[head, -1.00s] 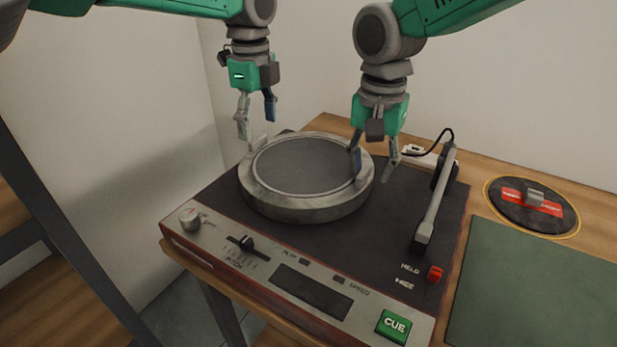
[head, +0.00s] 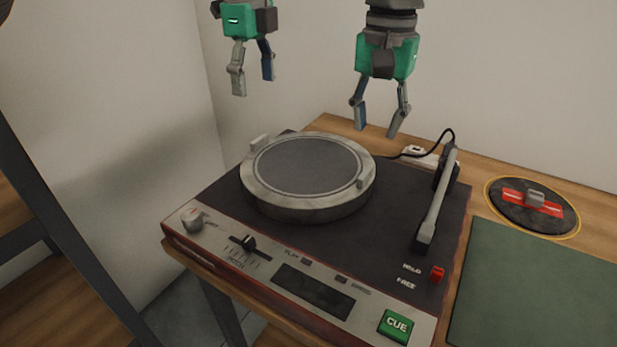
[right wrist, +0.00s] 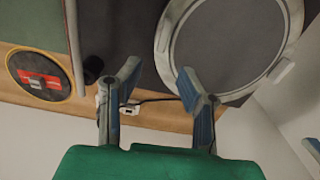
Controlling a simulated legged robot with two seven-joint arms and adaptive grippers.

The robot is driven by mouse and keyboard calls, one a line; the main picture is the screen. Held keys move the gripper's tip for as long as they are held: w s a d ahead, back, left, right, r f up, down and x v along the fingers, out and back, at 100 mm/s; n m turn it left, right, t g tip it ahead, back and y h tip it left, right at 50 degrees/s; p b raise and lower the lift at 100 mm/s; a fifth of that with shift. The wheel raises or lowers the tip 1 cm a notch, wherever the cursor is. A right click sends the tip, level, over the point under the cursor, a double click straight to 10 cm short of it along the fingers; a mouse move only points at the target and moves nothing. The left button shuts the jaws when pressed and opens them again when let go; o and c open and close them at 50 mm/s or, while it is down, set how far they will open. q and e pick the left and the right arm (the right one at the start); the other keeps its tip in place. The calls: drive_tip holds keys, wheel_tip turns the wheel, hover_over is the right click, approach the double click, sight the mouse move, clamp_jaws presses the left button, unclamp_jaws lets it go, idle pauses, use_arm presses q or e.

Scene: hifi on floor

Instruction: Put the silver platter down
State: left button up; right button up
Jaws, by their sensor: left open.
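The silver platter (head: 310,208) is a round disc with a grey top and two small tabs on its rim. It sits flat on the turntable (head: 400,195) in the head view, and part of it shows in the right wrist view (right wrist: 164,42). My left gripper (head: 253,88) is open and empty, above and behind the platter's left side. My right gripper (head: 376,130) is open and empty, above and behind the platter's right side. Its fingers also show apart in the right wrist view (right wrist: 158,88). Neither gripper touches the platter.
The tonearm (head: 435,205) stands on the turntable's right side. A black disc with a red label (head: 510,193) and a green mat (head: 540,290) lie to the right on the wooden table. A white plug block (head: 420,157) with a black cable lies behind. A wall rises behind the table.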

wheel_tip(320, 180, up, 4)
drive_tip(key=shift+f, duration=0.15)
idle(0.7)
